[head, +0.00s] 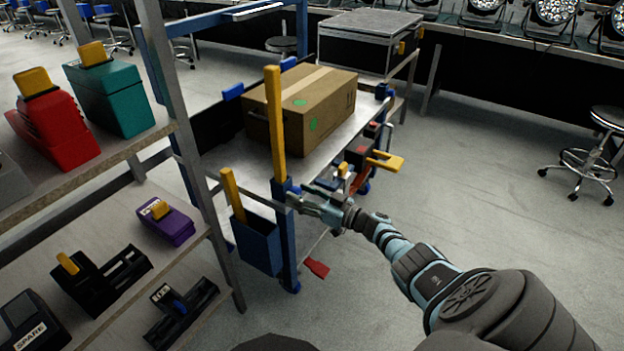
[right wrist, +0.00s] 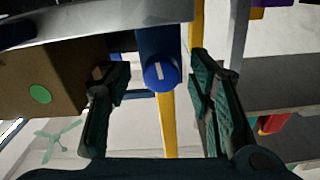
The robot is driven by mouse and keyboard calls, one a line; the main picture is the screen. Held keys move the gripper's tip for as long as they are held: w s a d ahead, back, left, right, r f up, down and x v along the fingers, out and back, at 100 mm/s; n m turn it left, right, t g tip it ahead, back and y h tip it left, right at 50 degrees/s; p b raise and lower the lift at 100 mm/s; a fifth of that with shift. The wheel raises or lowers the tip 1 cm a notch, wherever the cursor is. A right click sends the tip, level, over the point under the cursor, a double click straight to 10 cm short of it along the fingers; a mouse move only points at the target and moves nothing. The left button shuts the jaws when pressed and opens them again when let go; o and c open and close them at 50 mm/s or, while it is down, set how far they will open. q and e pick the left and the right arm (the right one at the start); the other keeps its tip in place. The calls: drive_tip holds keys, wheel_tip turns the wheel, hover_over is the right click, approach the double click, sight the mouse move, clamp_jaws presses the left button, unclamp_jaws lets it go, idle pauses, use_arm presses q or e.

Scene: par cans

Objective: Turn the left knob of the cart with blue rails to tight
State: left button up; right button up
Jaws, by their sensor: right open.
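The cart (head: 327,152) has a grey metal top, blue corner parts and yellow uprights, and a cardboard box stands on it. In the right wrist view a round blue knob (right wrist: 160,76) with a short white mark shows between my fingers, its face toward the camera. My right gripper (head: 299,193) is open at the cart's near blue post (head: 287,240). In the right wrist view its fingers (right wrist: 161,72) stand apart on either side of the knob, with visible gaps. I cannot tell whether they reach around it. The knob is not clear in the head view. My left gripper is out of view.
The cardboard box (head: 312,108) sits on the cart. A blue bin (head: 256,245) hangs beside the near post. A shelf rack (head: 213,255) with several tools stands close at the left. Stools and a table with lamps stand behind; the floor at right is open.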

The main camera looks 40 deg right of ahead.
drive_tip(key=v, duration=1.1)
drive_tip(key=shift+s, duration=0.25)
drive_tip(key=shift+d, duration=0.1)
